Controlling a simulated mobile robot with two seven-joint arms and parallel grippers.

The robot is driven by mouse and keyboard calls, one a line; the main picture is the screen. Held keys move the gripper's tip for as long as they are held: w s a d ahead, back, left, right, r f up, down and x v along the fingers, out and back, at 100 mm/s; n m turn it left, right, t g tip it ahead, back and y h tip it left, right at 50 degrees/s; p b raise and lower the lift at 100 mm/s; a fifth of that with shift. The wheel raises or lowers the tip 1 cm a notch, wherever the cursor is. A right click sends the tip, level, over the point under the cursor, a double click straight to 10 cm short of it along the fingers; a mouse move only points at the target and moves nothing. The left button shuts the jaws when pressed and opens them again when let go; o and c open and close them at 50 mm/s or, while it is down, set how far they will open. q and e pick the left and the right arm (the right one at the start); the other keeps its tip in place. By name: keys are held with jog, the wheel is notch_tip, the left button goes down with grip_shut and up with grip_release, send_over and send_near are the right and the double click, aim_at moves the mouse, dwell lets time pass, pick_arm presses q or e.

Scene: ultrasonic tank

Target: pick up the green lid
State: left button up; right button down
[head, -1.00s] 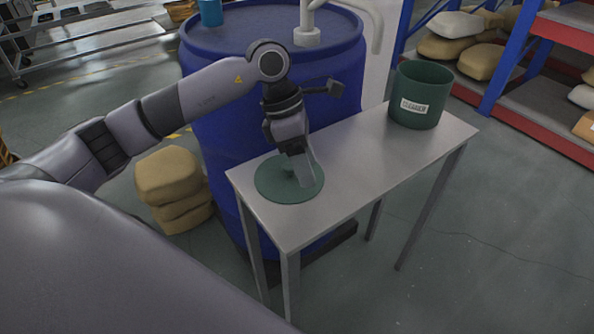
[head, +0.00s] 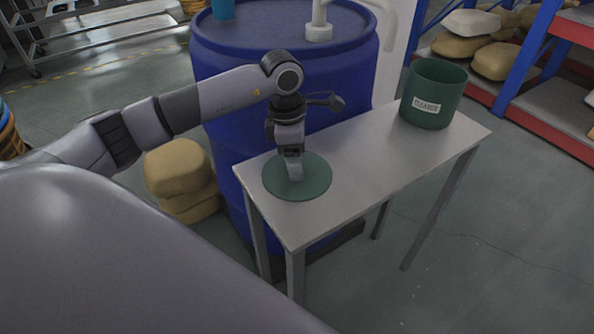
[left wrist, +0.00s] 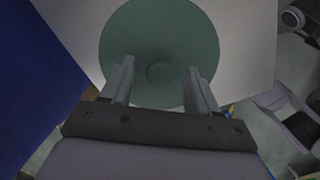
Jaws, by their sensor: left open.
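The green lid (head: 315,186) is a flat round disc lying on the left end of the grey metal table. It fills the middle of the left wrist view (left wrist: 160,35), where a small round knob (left wrist: 161,74) shows at its centre. My left gripper (head: 294,178) points down over the lid. In the left wrist view its two fingers (left wrist: 158,82) are apart, one on each side of the knob, with nothing held between them. I cannot tell how much height is left between the fingertips and the lid. My right gripper is out of view.
A green labelled container (head: 432,94), open at the top, stands on the right end of the table (head: 377,157). A large blue drum (head: 226,118) stands behind the table. Tan sacks (head: 178,172) lie on the floor at left. The table's middle is clear.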

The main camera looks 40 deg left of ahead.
pick_arm(q)
grip_shut()
jog(key=shift+r, duration=0.15)
